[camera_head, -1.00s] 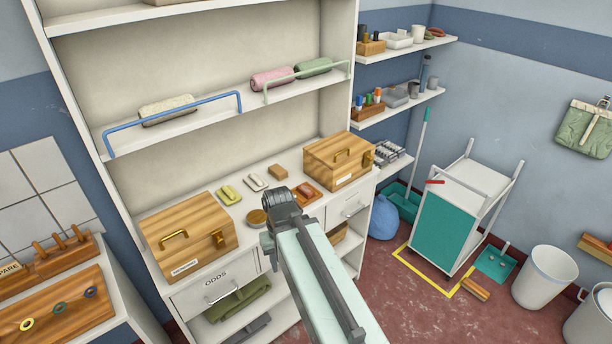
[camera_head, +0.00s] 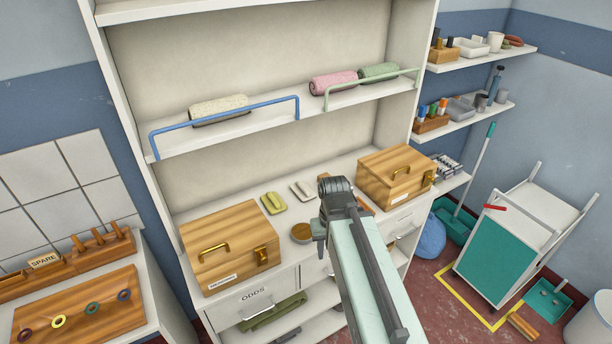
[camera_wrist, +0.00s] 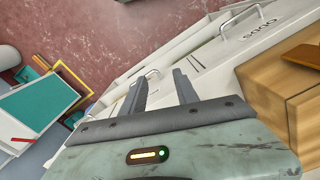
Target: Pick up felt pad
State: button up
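No item is clearly marked as the felt pad. Small pad-like pieces lie on the cabinet counter in the head view: a yellow-green one (camera_head: 274,203) and a pale grey one (camera_head: 303,191). A brown round tin (camera_head: 302,233) sits in front of them. My arm reaches up from the bottom and ends over the counter front, right of these pieces, hiding part of the counter behind it. In the wrist view my gripper (camera_wrist: 160,78) is open, its two fingers apart with nothing between them, above the cabinet's drawer fronts.
Wooden boxes stand left (camera_head: 230,245) and right (camera_head: 396,177) on the counter. Above, a shelf with a blue rail (camera_head: 225,123) and a green rail holds a cream roll (camera_head: 219,108), a pink roll (camera_head: 334,83) and a green roll (camera_head: 379,72). A trolley (camera_head: 515,245) stands right.

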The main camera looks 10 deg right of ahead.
aim_at(301, 189)
jog(key=i, duration=0.55)
jog(key=u, duration=0.2)
jog(key=k, duration=1.4)
jog(key=u, duration=1.15)
jog(key=i, duration=1.5)
jog(key=z, duration=0.05)
